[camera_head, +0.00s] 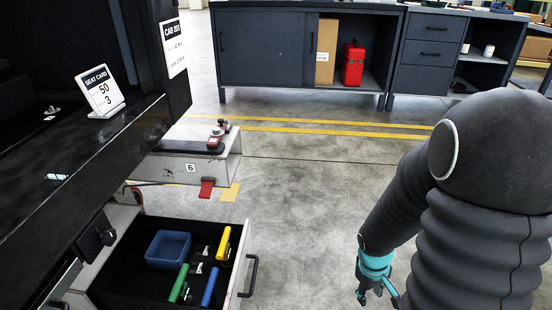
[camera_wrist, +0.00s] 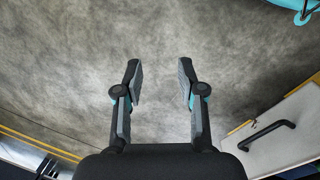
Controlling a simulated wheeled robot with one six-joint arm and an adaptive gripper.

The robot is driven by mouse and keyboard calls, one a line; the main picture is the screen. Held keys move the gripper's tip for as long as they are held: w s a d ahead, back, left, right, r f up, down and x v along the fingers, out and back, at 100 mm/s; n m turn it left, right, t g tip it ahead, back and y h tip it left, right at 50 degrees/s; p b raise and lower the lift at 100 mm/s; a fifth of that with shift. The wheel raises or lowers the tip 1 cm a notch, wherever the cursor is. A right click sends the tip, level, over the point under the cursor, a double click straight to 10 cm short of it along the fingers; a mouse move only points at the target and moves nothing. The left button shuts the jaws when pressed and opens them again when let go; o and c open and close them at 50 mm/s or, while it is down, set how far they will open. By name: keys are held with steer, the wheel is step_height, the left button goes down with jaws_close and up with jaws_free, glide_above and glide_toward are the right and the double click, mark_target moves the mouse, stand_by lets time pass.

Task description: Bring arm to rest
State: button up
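My arm fills the right side of the head view. My gripper (camera_head: 376,292) hangs at its end, low in the picture and pointing down over bare floor. In the wrist view my gripper (camera_wrist: 160,82) has its two fingers wide apart, with only grey floor between them. It is open and holds nothing. It is to the right of the open drawer (camera_head: 243,270) and apart from it.
The drawer holds a blue bin (camera_head: 168,250) and yellow, green and blue handled items. Its handle (camera_wrist: 267,136) shows in the wrist view. A seat card (camera_head: 100,92) stands on the dark ledge. A cabinet (camera_head: 262,50) stands at the back. The middle floor is clear.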

steer(key=s+a+r+m+t+p, duration=0.1)
steer(key=s+a+r+t+p, duration=0.1)
steer(key=r, duration=0.9)
steer(key=s+a+r+m+t+y+p, duration=0.1)
steer(key=s+a+r+m+t+p, duration=0.1)
steer(key=r, duration=0.9)
steer(key=s+a+r+m+t+p, duration=0.1)
steer(key=s+a+r, duration=0.3)
steer(key=r, duration=0.7)
steer(key=shift+s+a+r+m+t+y+p, duration=0.2)
steer(key=shift+s+r+m+t+y+p, duration=0.25)
steer(key=shift+p, duration=0.45)
steer(key=shift+s+f, duration=0.1)
steer(key=shift+f, duration=0.05)
